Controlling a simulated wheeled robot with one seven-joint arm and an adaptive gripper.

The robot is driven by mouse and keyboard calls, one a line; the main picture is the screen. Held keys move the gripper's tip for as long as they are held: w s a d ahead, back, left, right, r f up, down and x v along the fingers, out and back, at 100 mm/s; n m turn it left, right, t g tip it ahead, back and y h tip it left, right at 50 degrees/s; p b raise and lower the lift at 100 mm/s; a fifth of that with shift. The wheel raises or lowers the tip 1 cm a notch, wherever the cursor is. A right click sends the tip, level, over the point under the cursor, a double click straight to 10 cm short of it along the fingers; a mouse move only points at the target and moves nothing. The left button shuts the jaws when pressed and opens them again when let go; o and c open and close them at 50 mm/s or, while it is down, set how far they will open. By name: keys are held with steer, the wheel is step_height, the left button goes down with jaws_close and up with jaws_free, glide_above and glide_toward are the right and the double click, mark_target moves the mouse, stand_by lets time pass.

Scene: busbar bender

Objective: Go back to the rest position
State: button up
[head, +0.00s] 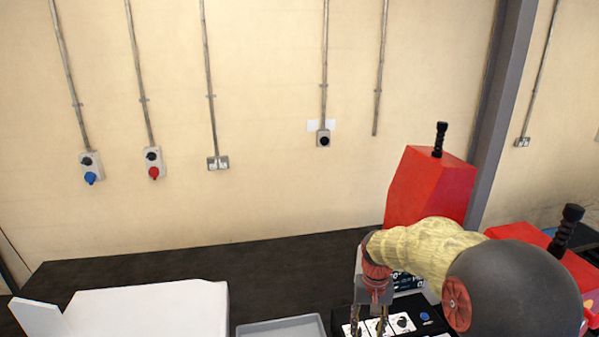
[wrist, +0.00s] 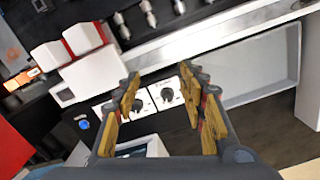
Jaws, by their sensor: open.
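My gripper (head: 368,322) hangs at the end of my arm over the black control panel (head: 425,309) of the red machine, low in the head view. In the wrist view my gripper (wrist: 168,108) is open, its wood-coloured finger pads wide apart with nothing between them. Beyond and below the fingers, the panel shows white plates with black rotary knobs (wrist: 167,95) and a blue button (wrist: 84,125). I cannot tell how far the fingertips are from the panel. My arm hides part of the machine.
The red machine (head: 425,185) with black-handled levers stands at the right. A grey tray (head: 280,328) and a white machine body (head: 150,305) lie left of my gripper on the dark table (head: 250,262). Sockets and conduits line the wall. Free space is above the table.

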steer(key=s+n+t+b, duration=0.1)
steer(key=s+t+b, duration=0.5)
steer(key=s+b, duration=1.2)
steer(key=s, duration=0.9)
steer(key=shift+f+n+b, duration=0.35)
steer(key=shift+f+n, duration=0.05)
